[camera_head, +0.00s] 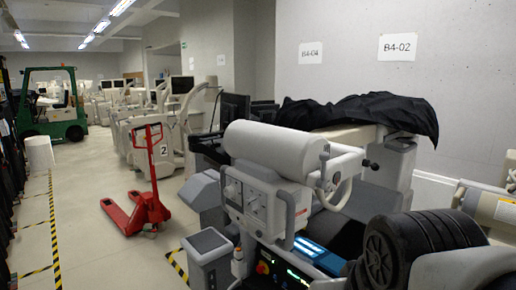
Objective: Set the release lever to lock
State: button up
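A grey-white machine (265,195) stands in the foreground with a large white cylinder (275,147) on top and a panel of dials on its front. A short lever with a black knob (371,164) sticks out to the right of the cylinder. A metal fitting with a curved handle (326,175) is at the cylinder's right end. I cannot tell which part is the release lever, nor its lock or release setting. No gripper of mine can be made out in the view.
A red pallet jack (143,205) stands left of the machine, with open floor around it. A black cover (360,112) drapes equipment by the wall. Dark ribbed wheels (420,243) fill the lower right. A green forklift (52,108) stands at the far left.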

aim_at(366, 163)
jog(key=i+l, duration=0.15)
jog(key=l, duration=0.25)
jog(key=i+l, duration=0.15)
jog(key=l, duration=0.25)
jog(key=i+l, duration=0.2)
jog(key=l, duration=0.55)
jog(key=i+j, duration=0.1)
jog(key=u, duration=0.05)
